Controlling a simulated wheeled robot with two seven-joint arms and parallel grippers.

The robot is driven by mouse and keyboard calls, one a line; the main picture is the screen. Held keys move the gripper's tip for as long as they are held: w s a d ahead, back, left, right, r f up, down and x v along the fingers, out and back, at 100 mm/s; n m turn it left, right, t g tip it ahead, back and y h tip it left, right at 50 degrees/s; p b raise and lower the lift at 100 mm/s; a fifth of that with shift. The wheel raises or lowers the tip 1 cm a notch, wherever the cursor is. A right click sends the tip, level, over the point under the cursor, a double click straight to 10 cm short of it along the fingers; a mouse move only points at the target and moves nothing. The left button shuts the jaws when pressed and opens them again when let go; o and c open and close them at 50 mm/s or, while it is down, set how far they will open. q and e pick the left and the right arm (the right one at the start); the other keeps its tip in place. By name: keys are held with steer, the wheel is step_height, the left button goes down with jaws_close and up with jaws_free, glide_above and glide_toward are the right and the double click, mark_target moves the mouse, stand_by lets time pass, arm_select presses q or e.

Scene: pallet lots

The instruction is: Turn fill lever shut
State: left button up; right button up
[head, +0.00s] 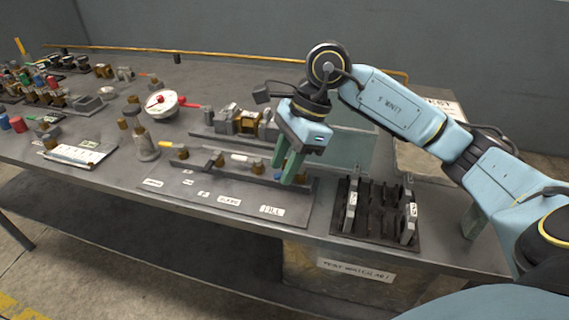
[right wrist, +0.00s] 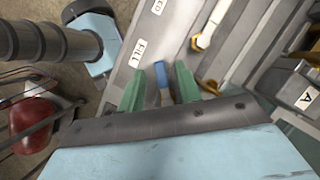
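My right gripper (head: 287,170) is over the front of the labelled valve board (head: 185,188). In the right wrist view its green fingers (right wrist: 160,92) are apart, with a short blue lever handle (right wrist: 162,82) between them. Gaps show on both sides of the handle, and I cannot tell its depth relative to the fingertips. The FILL label (right wrist: 137,52) lies next to it; this label also shows in the head view (head: 271,211). My left gripper is not in view.
A neighbouring white-handled lever (right wrist: 205,38) lies close by. A black rack (head: 375,228) with upright plates stands right of the board. A round gauge (head: 161,103) and a grey bottle-shaped part (head: 144,145) stand to the left. The table's front edge is near.

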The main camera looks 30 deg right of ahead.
jaws_close()
steer(key=shift+w+m, duration=0.1)
steer(key=shift+m, duration=0.2)
steer(key=shift+w+d+m+t, duration=0.15)
steer(key=shift+m+t, duration=0.1)
steer(key=shift+m, duration=0.25)
steer(key=shift+w+a+m+t, duration=0.1)
steer(key=shift+m+t, duration=0.15)
steer(key=shift+m, duration=0.25)
steer(key=m, duration=0.1)
steer(key=w+m+t+h, duration=0.1)
steer(key=m, duration=0.1)
steer(key=shift+d+b, duration=0.3)
steer(key=shift+b, duration=0.1)
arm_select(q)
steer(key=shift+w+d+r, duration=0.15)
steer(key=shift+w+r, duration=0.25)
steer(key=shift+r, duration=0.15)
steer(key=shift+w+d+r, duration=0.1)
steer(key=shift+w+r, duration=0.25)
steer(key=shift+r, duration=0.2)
arm_select(e)
steer(key=shift+w+d+m+t+h, duration=0.2)
steer(key=shift+m+t+h, duration=0.1)
steer(key=shift+m, duration=0.8)
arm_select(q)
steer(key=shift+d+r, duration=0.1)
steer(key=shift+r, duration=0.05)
